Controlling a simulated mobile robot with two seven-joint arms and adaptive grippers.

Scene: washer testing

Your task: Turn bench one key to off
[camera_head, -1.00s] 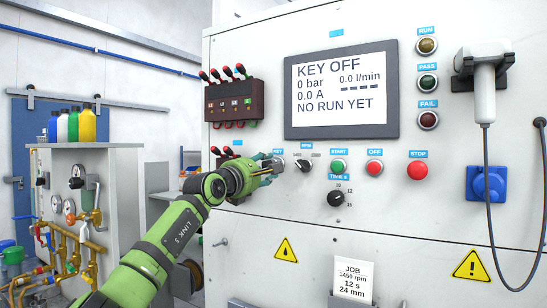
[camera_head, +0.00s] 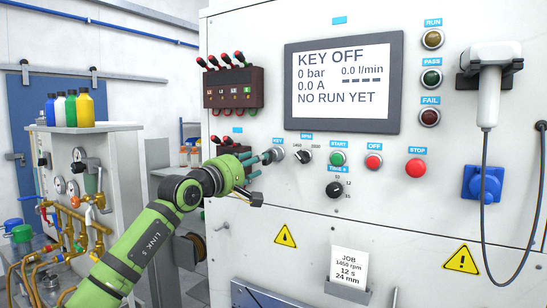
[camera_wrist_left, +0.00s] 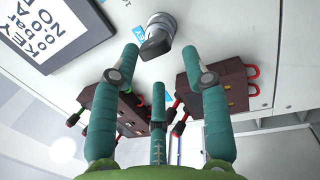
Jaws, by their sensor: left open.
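The bench one key switch (camera_head: 277,153) is a grey knob under a blue KEY label on the white panel. In the left wrist view the key knob (camera_wrist_left: 157,36) is at the top centre, just beyond the fingertips. My left gripper (camera_head: 262,172) is open and empty, close to the panel, just left of and below the key knob. In the wrist view its teal fingers (camera_wrist_left: 165,62) are spread, with the knob between and beyond the upper two tips; I see no contact. The screen (camera_head: 342,85) reads KEY OFF. My right gripper is not in view.
The speed knob (camera_head: 303,157), green start button (camera_head: 337,158), red off button (camera_head: 373,162) and red stop button (camera_head: 415,168) lie right of the key. A dark terminal block (camera_head: 233,88) with red plugs is above left. A piped cabinet (camera_head: 115,165) stands at left.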

